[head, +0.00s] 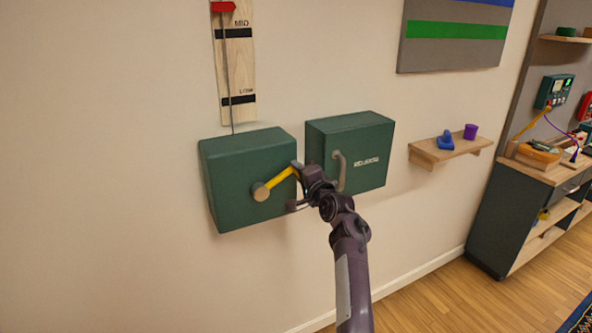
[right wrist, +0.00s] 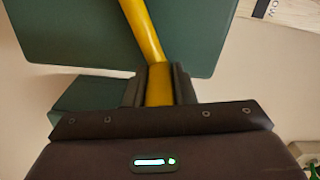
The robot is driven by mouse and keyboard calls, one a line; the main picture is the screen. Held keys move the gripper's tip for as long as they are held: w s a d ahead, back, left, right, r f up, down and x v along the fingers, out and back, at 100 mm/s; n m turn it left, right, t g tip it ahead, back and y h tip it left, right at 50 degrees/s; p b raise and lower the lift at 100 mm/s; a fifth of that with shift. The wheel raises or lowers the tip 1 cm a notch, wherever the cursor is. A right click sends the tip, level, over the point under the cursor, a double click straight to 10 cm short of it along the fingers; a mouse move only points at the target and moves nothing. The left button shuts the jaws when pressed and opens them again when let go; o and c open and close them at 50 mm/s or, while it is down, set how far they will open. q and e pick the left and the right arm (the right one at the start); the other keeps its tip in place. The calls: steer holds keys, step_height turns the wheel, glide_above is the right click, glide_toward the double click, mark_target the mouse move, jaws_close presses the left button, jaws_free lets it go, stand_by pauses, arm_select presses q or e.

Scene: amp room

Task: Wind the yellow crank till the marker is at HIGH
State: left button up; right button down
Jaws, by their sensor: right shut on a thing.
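The yellow crank (head: 279,180) sits on the front of a green wall box (head: 240,160), with its round hub at the box's middle and its arm pointing up and right. My right gripper (head: 298,186) is shut on the crank's outer end; the right wrist view shows the yellow crank (right wrist: 145,35) running down between the fingers (right wrist: 159,85). The red marker (head: 223,7) is on the wooden scale board (head: 237,60), above the MID line, at the picture's top edge. The HIGH label is not in view. My left gripper is not in view.
A second green box (head: 370,140) with a grey handle (head: 341,170) is right beside the first, behind my right wrist. A small wooden shelf (head: 445,151) with blue and purple objects is farther right. A workbench (head: 525,190) stands at the right edge.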

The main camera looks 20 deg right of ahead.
steer(key=shift+f, duration=0.45)
steer(key=c, duration=1.2)
jaws_free()
steer(key=shift+a+r, duration=0.1)
steer(key=shift+r, duration=0.05)
steer(key=shift+s, duration=0.5)
steer(key=s+b, duration=0.2)
steer(key=s, duration=0.5)
steer(key=shift+d, duration=0.2)
